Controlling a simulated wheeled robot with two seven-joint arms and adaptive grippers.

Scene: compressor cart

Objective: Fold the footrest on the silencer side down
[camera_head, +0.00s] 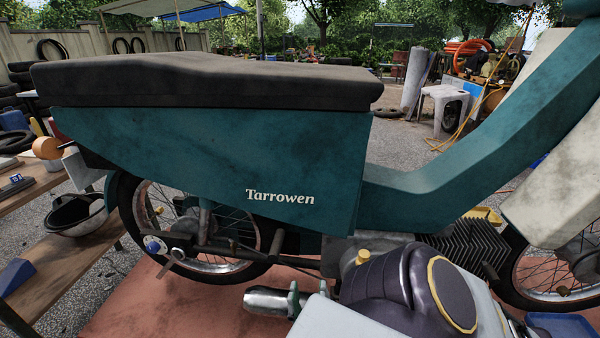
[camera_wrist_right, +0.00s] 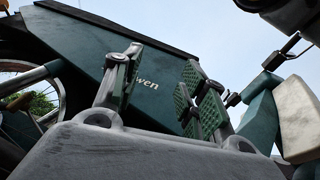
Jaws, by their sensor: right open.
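A teal motorbike (camera_head: 200,150) marked "Tarrowen" stands side-on in the head view. Its teal side panel (camera_wrist_right: 165,45) also shows in the right wrist view. A short dark peg (camera_head: 278,243) sticks up below the panel and looks like the folded-up footrest. A silver cylinder (camera_head: 265,301) low at the bottom looks like the silencer's end. My right gripper (camera_head: 308,292) is low in front of the bike, below and to the right of the peg and apart from it. Its green-padded fingers (camera_wrist_right: 165,65) are apart with nothing held. My arm hides part of the engine and silencer.
A wooden bench (camera_head: 75,265) with a dark and white bowl-like object (camera_head: 76,214) stands at the left. The rear wheel (camera_head: 165,210) and finned engine (camera_head: 462,255) are close to the arm. The reddish platform (camera_head: 150,300) is bare at the lower left.

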